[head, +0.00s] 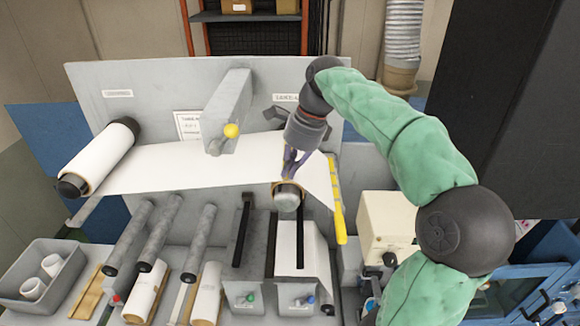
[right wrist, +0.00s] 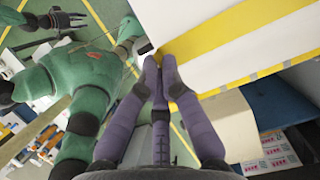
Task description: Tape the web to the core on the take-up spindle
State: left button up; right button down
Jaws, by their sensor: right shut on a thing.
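The white web (head: 190,168) runs from the supply roll (head: 108,155) at left, past the grey block, to the right. The take-up spindle with its core (head: 287,195) is at the middle right. My right gripper (head: 288,172), with purple fingers, is just above the core and in front of the web. In the right wrist view its fingertips (right wrist: 160,78) are together at the edge of a white, yellow-banded surface. It appears shut on the web, but the grip is partly hidden.
A yellow strip (head: 338,200) with dark marks stands at the web's right end. Grey rollers (head: 160,240) stick out below. A grey bin (head: 40,280) holds white cores at lower left.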

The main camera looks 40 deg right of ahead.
jog(key=shift+f, duration=0.15)
jog(key=c, duration=1.4)
grip_release()
jog(key=shift+o, duration=0.2)
jog(key=v, duration=1.2)
